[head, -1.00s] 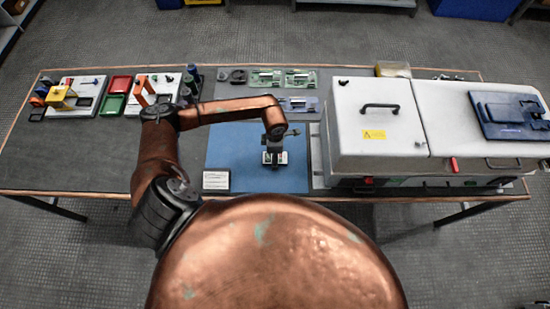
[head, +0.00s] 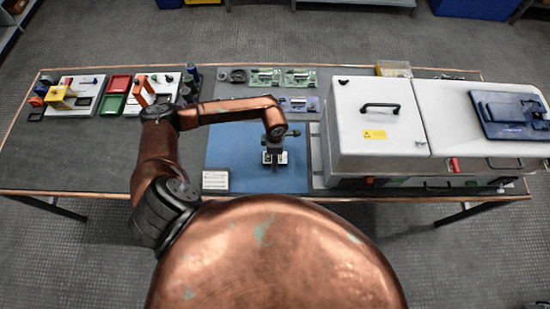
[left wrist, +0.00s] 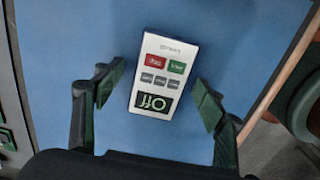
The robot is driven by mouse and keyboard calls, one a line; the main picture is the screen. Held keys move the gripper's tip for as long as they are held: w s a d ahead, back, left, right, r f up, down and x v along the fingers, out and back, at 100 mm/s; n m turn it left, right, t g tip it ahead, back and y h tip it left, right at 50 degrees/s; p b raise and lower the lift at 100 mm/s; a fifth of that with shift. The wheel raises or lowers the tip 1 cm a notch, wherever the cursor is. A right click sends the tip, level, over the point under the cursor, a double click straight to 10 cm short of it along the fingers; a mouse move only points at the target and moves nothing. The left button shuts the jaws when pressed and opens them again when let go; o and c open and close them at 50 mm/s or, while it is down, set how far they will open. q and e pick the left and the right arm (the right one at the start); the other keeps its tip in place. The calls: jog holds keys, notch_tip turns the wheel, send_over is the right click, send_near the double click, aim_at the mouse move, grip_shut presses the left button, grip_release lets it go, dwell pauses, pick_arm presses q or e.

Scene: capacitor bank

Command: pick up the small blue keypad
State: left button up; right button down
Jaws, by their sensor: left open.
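The small keypad (left wrist: 163,72) lies on the blue mat (left wrist: 215,25). In the left wrist view it has a white face, a dark blue edge, a red and a green button, smaller grey buttons and a dark display with green marks. My left gripper (left wrist: 157,95) is open, with one finger on each side of the keypad and visible gaps to both. In the head view my left gripper (head: 274,158) is over the keypad and partly covers it. My right gripper is not in view.
A white label card (head: 215,180) lies at the mat's front left corner. A large white machine (head: 375,130) stands close to the right. Green circuit boards (head: 283,77) lie behind the mat. Colored trays and fixtures (head: 115,92) are at the left.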

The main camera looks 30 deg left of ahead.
pick_arm(q)
jog(key=c, duration=1.3)
notch_tip(320, 180, up, 11)
jog(key=shift+f+p, duration=0.2)
jog(key=shift+p, duration=0.1)
